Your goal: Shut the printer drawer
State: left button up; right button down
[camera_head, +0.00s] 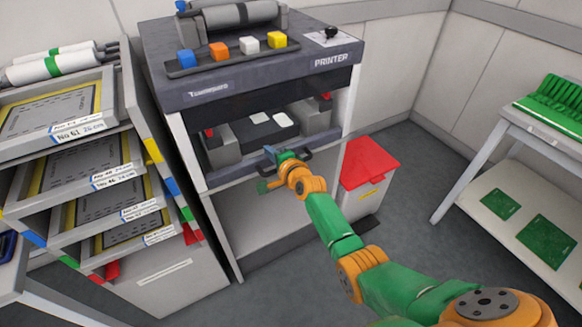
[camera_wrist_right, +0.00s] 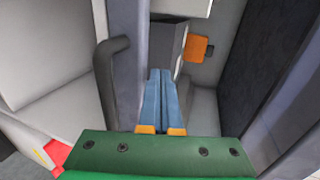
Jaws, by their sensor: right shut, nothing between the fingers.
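The printer (camera_head: 330,62) is a cabinet with a dark grey top and an open bay in its front. Along the bottom of the bay runs the grey drawer front (camera_head: 228,175) with a black bar handle, partly hidden by my right arm. The drawer front (camera_wrist_right: 129,40) and its black handle (camera_wrist_right: 107,75) also show in the right wrist view. My right gripper (camera_head: 270,152) is shut and empty at the drawer front; its blue fingers (camera_wrist_right: 160,85) lie close beside the panel, on the side away from the handle. I cannot tell whether they touch it. My left gripper is not in view.
A white bin with a red lid (camera_head: 366,163) stands right of the printer. A rack of labelled trays (camera_head: 100,180) stands close on the left. Coloured blocks (camera_head: 249,45) sit on the printer. A table (camera_head: 470,150) with green boards is at right. Grey floor is free between.

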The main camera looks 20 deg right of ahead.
jog(key=a+p+v, duration=0.1)
jog(key=p+v, duration=0.3)
jog(key=v, duration=0.5)
jog(key=s+a+f+n+g, duration=0.1)
jog(key=s+f+n+g, duration=0.35)
jog(key=s+f, duration=0.65)
jog(key=s+f+n+g, duration=0.3)
jog(key=s+f+n, duration=0.35)
jog(key=f, duration=0.85)
jog(key=s+f+n+g, duration=0.3)
jog(key=s+f+n, duration=0.1)
jog(key=s, duration=0.8)
jog(key=s+d+f+n+g+h, duration=0.1)
jog(key=s+f+n+g, duration=0.2)
jog(key=s, duration=1)
jog(key=shift+s+f+n, duration=0.2)
jog(key=shift+f+n, duration=0.6)
jog(key=shift+d, duration=0.15)
